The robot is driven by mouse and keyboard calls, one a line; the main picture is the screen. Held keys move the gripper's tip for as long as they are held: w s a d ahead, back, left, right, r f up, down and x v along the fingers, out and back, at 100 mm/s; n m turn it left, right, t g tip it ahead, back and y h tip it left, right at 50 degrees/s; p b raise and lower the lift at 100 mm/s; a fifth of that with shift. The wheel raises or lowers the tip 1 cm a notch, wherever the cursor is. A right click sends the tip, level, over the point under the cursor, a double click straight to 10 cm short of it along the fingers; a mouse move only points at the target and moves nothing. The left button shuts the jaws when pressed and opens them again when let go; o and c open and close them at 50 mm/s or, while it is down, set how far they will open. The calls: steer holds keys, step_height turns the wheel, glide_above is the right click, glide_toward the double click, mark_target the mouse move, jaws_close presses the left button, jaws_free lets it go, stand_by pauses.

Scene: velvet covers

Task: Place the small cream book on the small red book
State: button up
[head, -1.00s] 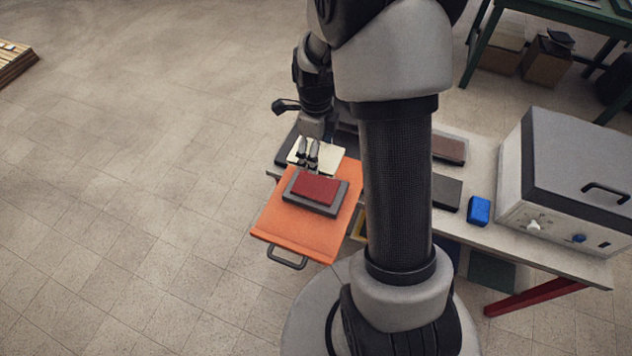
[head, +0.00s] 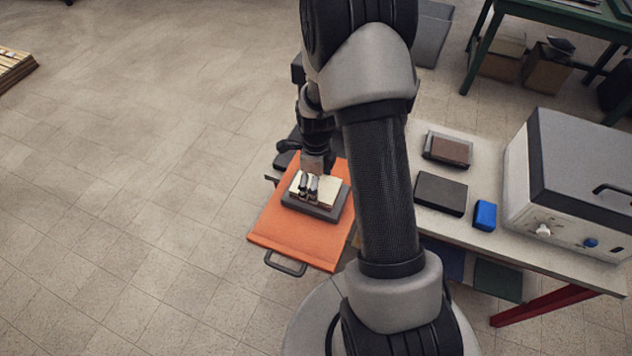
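The small cream book (head: 328,189) is in the head view, above the dark grey book (head: 320,213) on the orange tray-like board (head: 290,235). My gripper (head: 309,188) points down with its two fingers on the cream book's left part and appears shut on it. The small red book is hidden from view beneath the cream book. I cannot tell whether the cream book touches it or hovers slightly above.
On the table (head: 478,246) to the right lie a black book (head: 440,193), a brown book on a grey one (head: 448,151), and a blue block (head: 485,215). A large grey-white box (head: 560,150) stands at the far right. The board's front part is clear.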

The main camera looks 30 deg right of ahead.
steer(key=shift+f, duration=0.15)
steer(key=o, duration=1.1)
step_height(320, 180, up, 20)
steer(key=s+a+n+t+p, duration=0.1)
steer(key=a+n+p, duration=0.2)
steer(key=n+p, duration=0.15)
steer(key=shift+s+a+r+n+t, duration=0.6)
steer(key=shift+s+a+r+n, duration=0.95)
steer(key=shift+s+r+n, duration=1.85)
steer(key=shift+s+a+r+n+t, duration=0.6)
steer(key=shift+s+a+r+n, duration=1.05)
steer(key=shift+s+n, duration=2.05)
steer(key=shift+s+a+r+n+t, duration=0.6)
steer(key=shift+s+a+r+n, duration=1.35)
steer(key=shift+n, duration=2.9)
